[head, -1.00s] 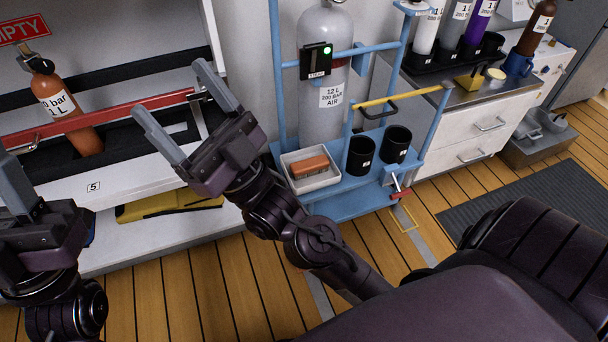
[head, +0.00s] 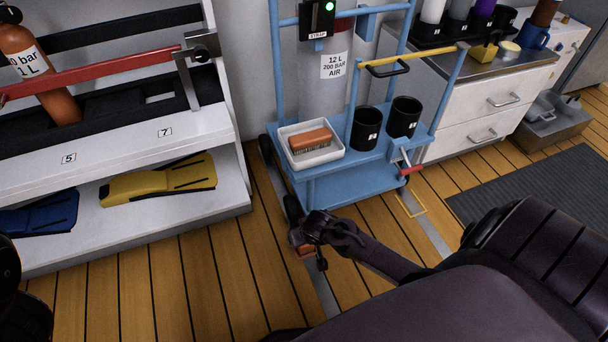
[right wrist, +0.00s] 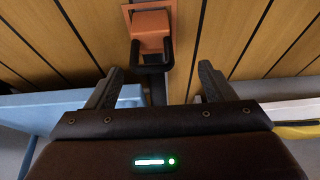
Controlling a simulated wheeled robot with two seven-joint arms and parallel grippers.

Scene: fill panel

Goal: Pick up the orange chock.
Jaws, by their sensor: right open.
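The orange chock (right wrist: 151,27) lies on the wooden floor in the right wrist view, with a black loop handle toward my gripper. In the head view only a small part of the chock (head: 306,253) shows beside my right gripper, which hides the rest. My right gripper (right wrist: 160,75) is open, its two grey fingers pointing toward the floor. The chock's handle appears between the fingertips in the picture, with a gap on each side. In the head view my right gripper (head: 303,238) is low in front of the blue trolley. My left gripper's fingers are out of view.
The blue trolley (head: 345,190) stands close behind my right gripper, with a white tray (head: 290,160) holding an orange brush (head: 311,140) and two black cups. Open floor lies between.

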